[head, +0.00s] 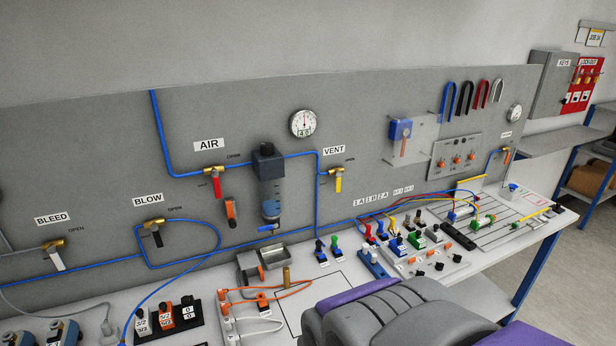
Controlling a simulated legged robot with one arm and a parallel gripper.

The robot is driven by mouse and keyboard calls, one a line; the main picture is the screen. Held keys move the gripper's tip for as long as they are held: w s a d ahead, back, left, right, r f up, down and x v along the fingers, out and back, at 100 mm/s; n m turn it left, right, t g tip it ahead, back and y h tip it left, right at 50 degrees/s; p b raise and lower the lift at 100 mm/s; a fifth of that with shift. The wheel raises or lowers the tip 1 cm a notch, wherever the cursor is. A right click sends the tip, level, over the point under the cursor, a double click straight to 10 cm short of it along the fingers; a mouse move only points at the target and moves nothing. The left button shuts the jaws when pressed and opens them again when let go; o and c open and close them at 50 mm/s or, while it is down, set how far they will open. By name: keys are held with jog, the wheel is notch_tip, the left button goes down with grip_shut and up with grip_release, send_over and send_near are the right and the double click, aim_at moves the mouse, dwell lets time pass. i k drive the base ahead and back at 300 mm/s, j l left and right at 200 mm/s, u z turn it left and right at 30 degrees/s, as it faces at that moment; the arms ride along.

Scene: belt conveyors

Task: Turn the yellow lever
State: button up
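The yellow lever (338,184) hangs straight down from a brass valve (335,171) on the grey upright panel. The valve sits below a VENT label (334,150), at the end of a blue pipe coming down from above. Small OPEN lettering is beside the valve. A grey and purple part of my own body shows at the bottom right of the head view. My gripper's fingers do not show, so their state is hidden.
Other valves have a red lever (216,187), a black lever (157,238) and a white lever (57,260). A filter unit (268,185) and a gauge (302,123) are left of the yellow lever. The bench (335,290) below carries several fittings and coloured connectors.

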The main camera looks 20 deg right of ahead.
aim_at(338, 175)
jog(key=l+z, duration=0.15)
jog(key=z, duration=0.25)
jog(key=i+l+z, duration=0.1)
jog(key=z, duration=0.25)
jog(key=i+l+z, duration=0.1)
jog(key=z, duration=0.3)
